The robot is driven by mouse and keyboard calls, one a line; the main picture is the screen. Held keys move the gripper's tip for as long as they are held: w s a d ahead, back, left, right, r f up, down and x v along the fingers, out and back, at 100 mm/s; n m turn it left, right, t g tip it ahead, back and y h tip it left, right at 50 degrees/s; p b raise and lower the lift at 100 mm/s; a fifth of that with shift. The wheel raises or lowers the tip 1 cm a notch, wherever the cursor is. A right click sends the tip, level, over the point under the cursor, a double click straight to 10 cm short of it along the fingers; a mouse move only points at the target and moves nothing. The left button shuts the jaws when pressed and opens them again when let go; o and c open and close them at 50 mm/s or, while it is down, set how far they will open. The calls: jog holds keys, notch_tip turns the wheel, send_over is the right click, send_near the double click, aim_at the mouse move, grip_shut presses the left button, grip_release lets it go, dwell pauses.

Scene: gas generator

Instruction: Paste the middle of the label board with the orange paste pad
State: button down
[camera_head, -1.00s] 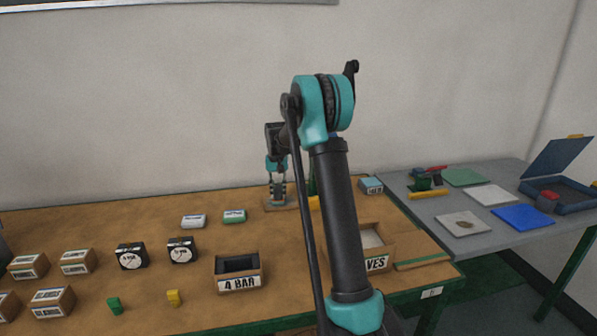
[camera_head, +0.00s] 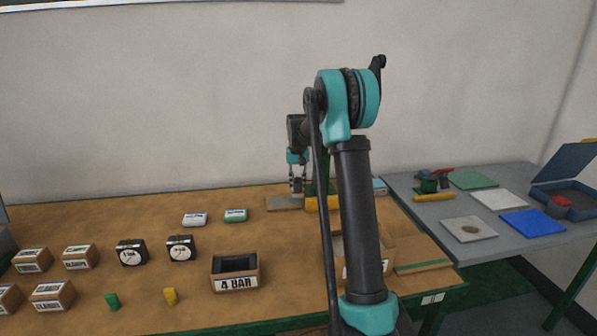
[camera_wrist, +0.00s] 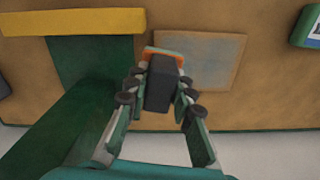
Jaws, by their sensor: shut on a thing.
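My gripper (camera_head: 298,186) is near the back edge of the wooden table. In the wrist view my gripper (camera_wrist: 158,86) is shut on a dark block with an orange edge, the orange paste pad (camera_wrist: 165,54). The label board (camera_wrist: 212,62) is a flat, greyish-tan plate on the table; in the head view the label board (camera_head: 284,203) lies just left of and below my gripper. In the wrist view the pad overlaps the board's left edge. Whether it touches the board or hovers cannot be told. The pad hides part of the board's edge.
A yellow bar (camera_wrist: 75,22) and a dark green part (camera_wrist: 95,70) are beside the gripper. Two small boxes (camera_head: 236,215) lie left of the board. The 4 BAR box (camera_head: 236,272) is in front. The wall is close behind the table.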

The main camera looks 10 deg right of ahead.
jog(key=shift+r, duration=2.75)
